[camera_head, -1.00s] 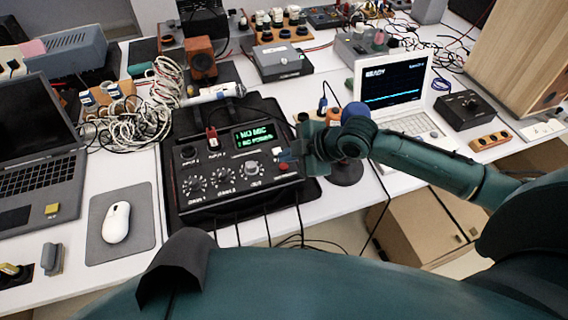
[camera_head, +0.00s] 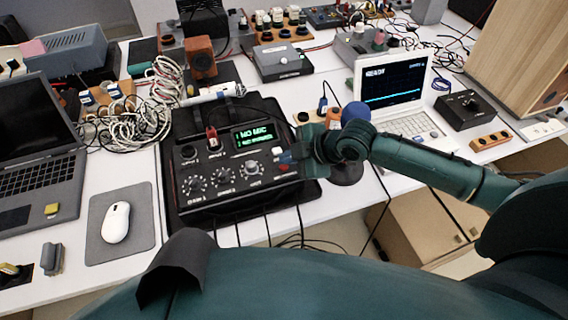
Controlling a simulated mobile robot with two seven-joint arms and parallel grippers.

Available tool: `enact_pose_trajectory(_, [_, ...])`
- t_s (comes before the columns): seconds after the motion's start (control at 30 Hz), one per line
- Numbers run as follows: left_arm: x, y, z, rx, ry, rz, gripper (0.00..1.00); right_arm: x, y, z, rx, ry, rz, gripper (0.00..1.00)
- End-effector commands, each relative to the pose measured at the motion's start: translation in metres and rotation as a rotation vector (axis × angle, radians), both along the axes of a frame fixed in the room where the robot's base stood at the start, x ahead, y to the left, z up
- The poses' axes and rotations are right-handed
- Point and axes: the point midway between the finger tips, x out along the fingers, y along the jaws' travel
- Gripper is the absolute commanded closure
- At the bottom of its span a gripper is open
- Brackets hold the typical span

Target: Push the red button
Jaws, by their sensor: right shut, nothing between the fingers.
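The black control box (camera_head: 220,188) stands on a dark mat in the middle of the table. Its front has several knobs and a green display (camera_head: 254,136) whose top line reads NO MIC; the line below is too blurred to read. A small red button (camera_head: 283,167) shows at the box's right end, partly hidden by my right gripper. My right gripper (camera_head: 287,160) is shut and empty at this end of the box, over or right beside the button. I cannot tell whether it touches it. My left gripper is not in view.
A white laptop (camera_head: 392,90) stands to the right, behind my right arm. A blue-topped microphone (camera_head: 355,112) is just behind my gripper. A mouse (camera_head: 116,222) and dark laptop (camera_head: 38,150) lie to the left. Tangled white cables (camera_head: 150,110) lie behind the box's left side.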

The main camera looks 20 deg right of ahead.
Motion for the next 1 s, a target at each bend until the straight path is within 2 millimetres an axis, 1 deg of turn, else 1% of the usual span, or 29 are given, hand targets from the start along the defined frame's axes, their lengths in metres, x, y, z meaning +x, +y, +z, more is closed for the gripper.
enact_pose_trajectory(0.33, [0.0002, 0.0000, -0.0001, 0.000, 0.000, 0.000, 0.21, -0.0001, 0.0002, -0.0005, 0.001, 0.000, 0.001, 1.00])
enact_pose_trajectory(1.0, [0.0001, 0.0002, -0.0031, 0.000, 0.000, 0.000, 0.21, -0.0002, 0.0003, -0.0087, 0.001, 0.000, 0.001, 1.00])
